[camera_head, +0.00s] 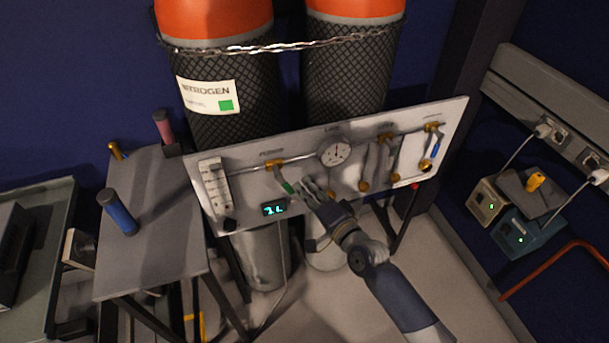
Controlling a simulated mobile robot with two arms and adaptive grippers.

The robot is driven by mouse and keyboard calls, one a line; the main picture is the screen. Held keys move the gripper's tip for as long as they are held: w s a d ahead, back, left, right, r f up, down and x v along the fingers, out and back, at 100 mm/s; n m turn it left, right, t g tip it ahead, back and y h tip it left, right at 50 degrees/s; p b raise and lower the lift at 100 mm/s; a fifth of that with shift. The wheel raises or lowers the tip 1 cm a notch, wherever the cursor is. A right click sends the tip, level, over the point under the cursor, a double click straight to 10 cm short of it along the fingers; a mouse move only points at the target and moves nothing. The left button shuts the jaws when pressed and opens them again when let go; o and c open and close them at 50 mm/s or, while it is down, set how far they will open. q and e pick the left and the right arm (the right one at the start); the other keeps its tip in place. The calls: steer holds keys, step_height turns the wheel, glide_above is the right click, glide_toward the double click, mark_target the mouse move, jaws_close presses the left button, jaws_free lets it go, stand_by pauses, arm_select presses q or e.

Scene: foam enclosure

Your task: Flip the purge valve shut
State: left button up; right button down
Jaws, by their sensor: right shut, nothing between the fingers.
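The purge valve sits on the white gas panel (245,193), left of the round gauge. Its brass body (275,163) is on the pipe, and its green-tipped lever (288,187) slants down to the right. My right gripper (307,186) is in front of the panel, its fingers shut and empty. The fingertips are close beside the lever's green tip, on its right; I cannot tell whether they touch. My left gripper is not in view.
The panel also carries a flow tube (214,188), a lit display (274,209), a gauge (335,152) and a blue-handled valve (435,148) at right. Nitrogen cylinders (228,115) stand behind. A grey table (155,245) is at left, and boxes (517,233) at right.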

steer(key=a+f+m+b, duration=0.1)
steer(key=f+m+b, duration=0.1)
steer(key=b, duration=0.1)
steer(key=shift+s+a+m+y, duration=0.3)
steer(key=shift+a, duration=0.1)
stand_by(0.6)
